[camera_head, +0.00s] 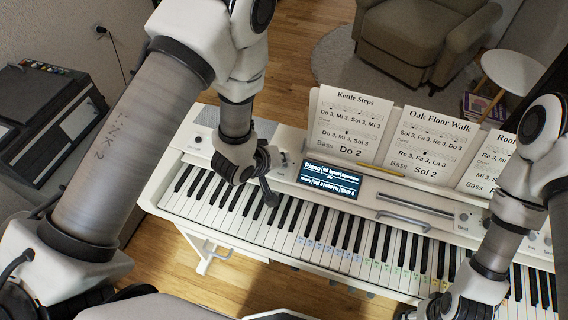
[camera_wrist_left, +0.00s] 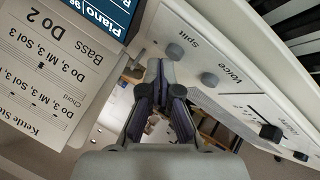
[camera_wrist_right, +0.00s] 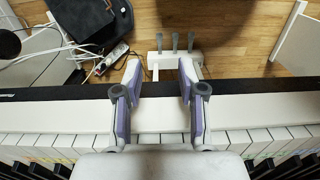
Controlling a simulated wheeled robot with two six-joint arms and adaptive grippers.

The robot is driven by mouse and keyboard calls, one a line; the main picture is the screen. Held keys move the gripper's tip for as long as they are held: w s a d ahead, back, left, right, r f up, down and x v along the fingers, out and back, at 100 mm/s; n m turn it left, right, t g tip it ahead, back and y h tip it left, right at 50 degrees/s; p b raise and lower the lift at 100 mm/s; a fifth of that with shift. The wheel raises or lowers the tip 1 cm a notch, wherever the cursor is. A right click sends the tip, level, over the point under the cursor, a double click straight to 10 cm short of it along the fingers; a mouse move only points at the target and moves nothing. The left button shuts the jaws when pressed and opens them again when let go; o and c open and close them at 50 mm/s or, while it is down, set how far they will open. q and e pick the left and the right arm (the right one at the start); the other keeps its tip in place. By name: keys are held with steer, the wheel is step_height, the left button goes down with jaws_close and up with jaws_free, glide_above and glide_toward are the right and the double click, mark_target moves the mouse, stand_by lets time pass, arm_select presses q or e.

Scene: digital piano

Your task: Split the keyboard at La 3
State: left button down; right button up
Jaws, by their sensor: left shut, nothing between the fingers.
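The white digital piano (camera_head: 190,150) stands below me, with its display (camera_head: 330,180) showing "Piano" and smaller settings lines. In the left wrist view the grey Split knob (camera_wrist_left: 175,51) sits on the panel, beside the Voice knob (camera_wrist_left: 209,79). My left gripper (camera_wrist_left: 160,68) is shut and empty, its tips close to the Split knob; I cannot tell whether they touch it. In the head view my left gripper (camera_head: 268,185) is over the keys and panel left of the display. My right gripper (camera_wrist_right: 160,68) is open and empty above the front edge of the keys (camera_wrist_right: 150,138).
Song sheets (camera_head: 350,125) stand behind the panel; a yellow pencil (camera_head: 380,170) lies below them. Some keys carry coloured labels. Pedals (camera_wrist_right: 175,60) stand on the wooden floor. A black printer-like device (camera_head: 45,100) is at the left, an armchair (camera_head: 420,35) behind.

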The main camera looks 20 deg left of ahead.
arm_select(q)
steer(key=shift+f, duration=0.3)
stand_by(0.5)
steer(key=shift+r, duration=0.1)
steer(key=shift+r+p, duration=0.9)
steer(key=shift+r, duration=0.05)
step_height(320, 180, up, 5)
steer(key=p, duration=0.4)
steer(key=shift+r+p, duration=0.1)
steer(key=shift+p, duration=0.3)
steer(key=shift+f, duration=0.2)
